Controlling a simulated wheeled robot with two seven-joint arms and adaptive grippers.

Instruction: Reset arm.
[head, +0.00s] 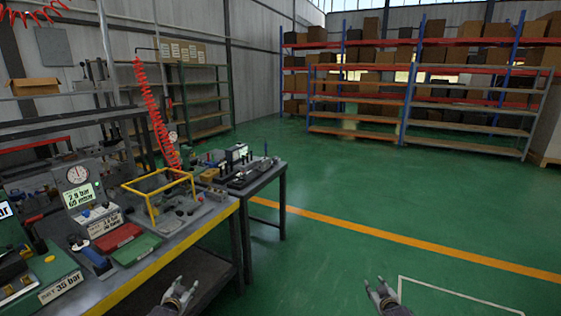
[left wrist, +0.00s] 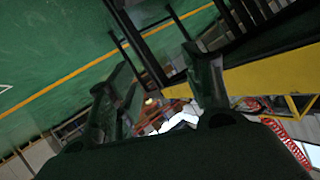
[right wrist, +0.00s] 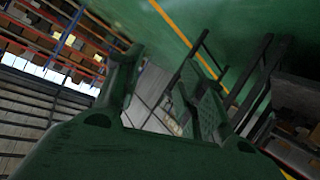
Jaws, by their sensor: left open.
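My left gripper (head: 181,290) is in the lower middle of the head view, in front of the workbench's near right edge. Its fingers are apart with nothing between them; they also show spread in the left wrist view (left wrist: 160,95). My right gripper (head: 380,290) is further right, over the green floor. Its fingers are apart and empty, and they show spread in the right wrist view (right wrist: 165,85). Both grippers are clear of the bench and touch nothing that I can see.
The workbench (head: 180,248) with a yellow edge fills the left. A smaller table (head: 282,200) stands behind. The floor (head: 400,200) right of it is free; shelves (head: 420,85) stand far back.

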